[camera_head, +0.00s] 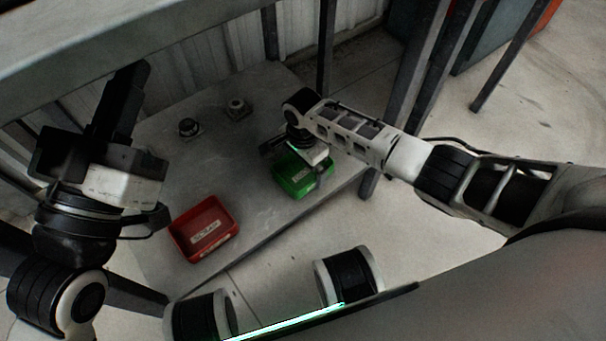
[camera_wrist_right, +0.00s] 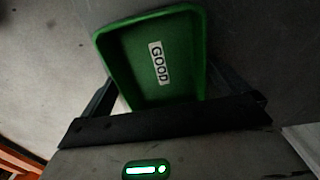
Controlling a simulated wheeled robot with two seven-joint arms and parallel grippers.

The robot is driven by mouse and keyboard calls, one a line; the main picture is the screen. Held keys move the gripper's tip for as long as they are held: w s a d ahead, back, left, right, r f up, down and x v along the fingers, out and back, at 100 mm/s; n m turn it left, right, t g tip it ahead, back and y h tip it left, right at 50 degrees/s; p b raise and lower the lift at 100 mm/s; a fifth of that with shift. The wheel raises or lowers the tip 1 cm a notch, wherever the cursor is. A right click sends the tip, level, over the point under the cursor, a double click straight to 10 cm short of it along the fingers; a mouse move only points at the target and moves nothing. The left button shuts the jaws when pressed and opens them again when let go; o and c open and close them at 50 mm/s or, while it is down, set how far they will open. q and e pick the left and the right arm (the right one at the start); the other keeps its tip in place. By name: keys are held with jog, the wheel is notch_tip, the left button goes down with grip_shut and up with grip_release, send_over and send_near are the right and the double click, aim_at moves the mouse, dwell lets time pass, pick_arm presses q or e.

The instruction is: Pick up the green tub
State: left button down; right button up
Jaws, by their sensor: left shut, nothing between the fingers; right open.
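The green tub (camera_head: 296,181) stands on the grey table, right of the red tub, near the table's right edge. In the right wrist view the green tub (camera_wrist_right: 185,60) looks empty, with a white label reading GOOD inside. My right gripper (camera_head: 290,152) is just over the tub's far side in the head view, open. In the right wrist view its dark fingers (camera_wrist_right: 180,98) show at either side of the tub's near end; I cannot tell whether they touch it. My left gripper (camera_head: 125,80) is shut and empty, raised at the left, away from both tubs.
A red tub (camera_head: 204,228) with a white label stands on the table (camera_head: 160,262) at its front left. Two small dark round parts (camera_head: 189,127) (camera_head: 237,108) sit at the back. Frame posts (camera_head: 326,45) stand behind and to the right. The table middle is clear.

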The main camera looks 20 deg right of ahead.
jog(key=shift+f, duration=0.4)
jog(key=c, duration=0.8)
jog(key=shift+o, duration=0.2)
jog(key=shift+r, duration=0.15)
